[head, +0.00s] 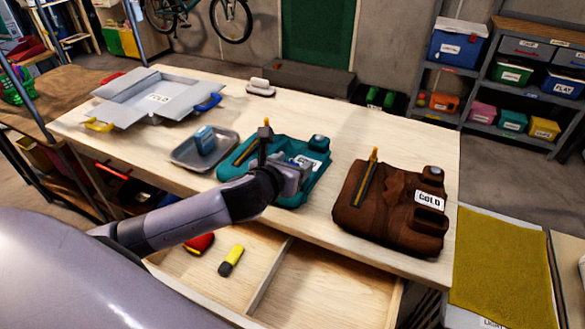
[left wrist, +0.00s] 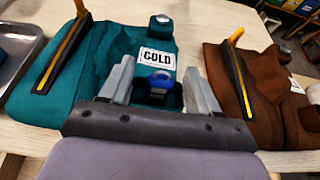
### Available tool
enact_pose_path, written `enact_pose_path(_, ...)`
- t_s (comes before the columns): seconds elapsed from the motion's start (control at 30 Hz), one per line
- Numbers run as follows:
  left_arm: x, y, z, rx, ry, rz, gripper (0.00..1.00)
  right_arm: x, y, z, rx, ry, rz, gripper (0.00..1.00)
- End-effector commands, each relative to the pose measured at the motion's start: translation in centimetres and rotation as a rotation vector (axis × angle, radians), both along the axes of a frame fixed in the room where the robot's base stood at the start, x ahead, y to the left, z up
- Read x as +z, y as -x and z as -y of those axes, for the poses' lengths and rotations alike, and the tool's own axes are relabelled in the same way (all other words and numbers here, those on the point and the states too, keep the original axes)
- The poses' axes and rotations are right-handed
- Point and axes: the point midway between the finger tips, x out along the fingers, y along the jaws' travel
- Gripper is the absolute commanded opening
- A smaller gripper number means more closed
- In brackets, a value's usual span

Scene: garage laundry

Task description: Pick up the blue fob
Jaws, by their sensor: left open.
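The blue fob (left wrist: 158,83) shows in the left wrist view as a small blue-topped, dark-bodied piece. It appears to sit in the dark pocket opening below the COLD label of the teal garment (left wrist: 100,70). In the head view the teal garment (head: 232,172) lies on the table, and my left gripper (head: 298,170) is over its right part, mostly hiding the fob. My left gripper (left wrist: 158,72) is open, with one finger on each side of the fob. I cannot tell whether the fingers touch it. My right gripper is not in view.
A brown garment (head: 385,205) with a COLD label lies to the right. A grey tray (head: 185,152) holding a blue item (head: 204,140) is to the left, with a folding grey box (head: 160,97) beyond. An open drawer (head: 325,290) juts out in front, holding a yellow-and-black item (head: 231,260).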

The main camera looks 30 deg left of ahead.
Motion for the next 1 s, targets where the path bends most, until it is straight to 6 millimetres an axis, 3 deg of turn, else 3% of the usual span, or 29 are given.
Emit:
enact_pose_path(0.2, -0.7, -1.8, -0.1, 0.0, 0.002, 0.0, 0.62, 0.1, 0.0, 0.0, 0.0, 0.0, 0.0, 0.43)
enact_pose_path(0.5, -0.8, -2.0, -0.1, 0.0, 0.001, 0.0, 0.62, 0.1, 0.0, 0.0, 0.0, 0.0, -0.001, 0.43)
enact_pose_path(0.67, -0.8, -2.0, -0.1, 0.0, 0.001, 0.0, 0.1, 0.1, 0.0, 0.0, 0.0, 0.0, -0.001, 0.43)
enact_pose_path(1.0, -0.7, -2.0, -0.1, 0.0, 0.001, 0.001, 0.07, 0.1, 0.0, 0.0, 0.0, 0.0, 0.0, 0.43)
